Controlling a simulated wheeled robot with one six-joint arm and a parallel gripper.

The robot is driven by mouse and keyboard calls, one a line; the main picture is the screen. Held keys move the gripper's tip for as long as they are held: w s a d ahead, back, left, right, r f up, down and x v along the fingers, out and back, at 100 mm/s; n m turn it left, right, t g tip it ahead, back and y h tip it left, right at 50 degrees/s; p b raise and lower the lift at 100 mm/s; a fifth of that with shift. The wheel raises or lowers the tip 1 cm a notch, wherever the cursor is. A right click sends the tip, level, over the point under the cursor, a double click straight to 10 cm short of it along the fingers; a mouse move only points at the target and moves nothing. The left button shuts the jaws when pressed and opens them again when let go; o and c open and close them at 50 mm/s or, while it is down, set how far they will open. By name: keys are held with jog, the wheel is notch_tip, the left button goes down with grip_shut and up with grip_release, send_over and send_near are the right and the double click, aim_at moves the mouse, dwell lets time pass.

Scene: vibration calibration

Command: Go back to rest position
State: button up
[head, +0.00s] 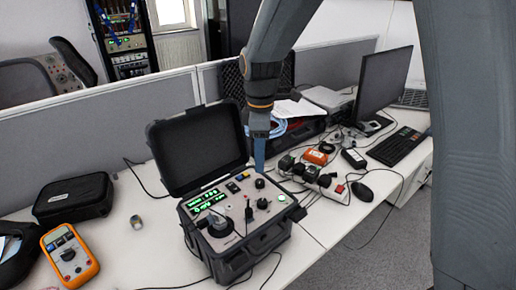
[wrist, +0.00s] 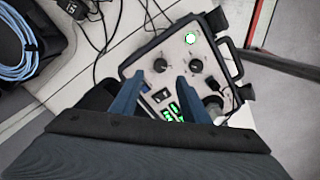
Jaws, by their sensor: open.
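My gripper (head: 258,152) points down over the right rear part of an open black calibration case (head: 217,241) in the head view. In the wrist view my gripper (wrist: 159,92) shows two blue fingers apart with nothing between them. The case's control panel (wrist: 152,86) lies below the fingers, with black knobs, a lit green button (wrist: 190,38) and green displays. The fingers hide part of the panel. In the head view the green button (head: 282,198) is to the right of the fingertips. I cannot tell how high the fingertips are above the panel.
A yellow multimeter (head: 69,255) and a black pouch (head: 73,197) are left of the case. A power strip (head: 312,176), a mouse (head: 362,191), a keyboard (head: 394,146) and a monitor (head: 382,82) are to the right. A grey partition (head: 90,140) stands behind. Cables cross the desk.

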jog(key=s+d+f+m+t, duration=0.1)
jog(key=s+d+f+m, duration=0.1)
jog(key=s+d+m, duration=1.3)
jog(key=shift+s+d+f+m, duration=0.15)
jog(key=shift+s+f+m, duration=0.05)
jog(key=shift+m, duration=0.7)
dwell(1.3)
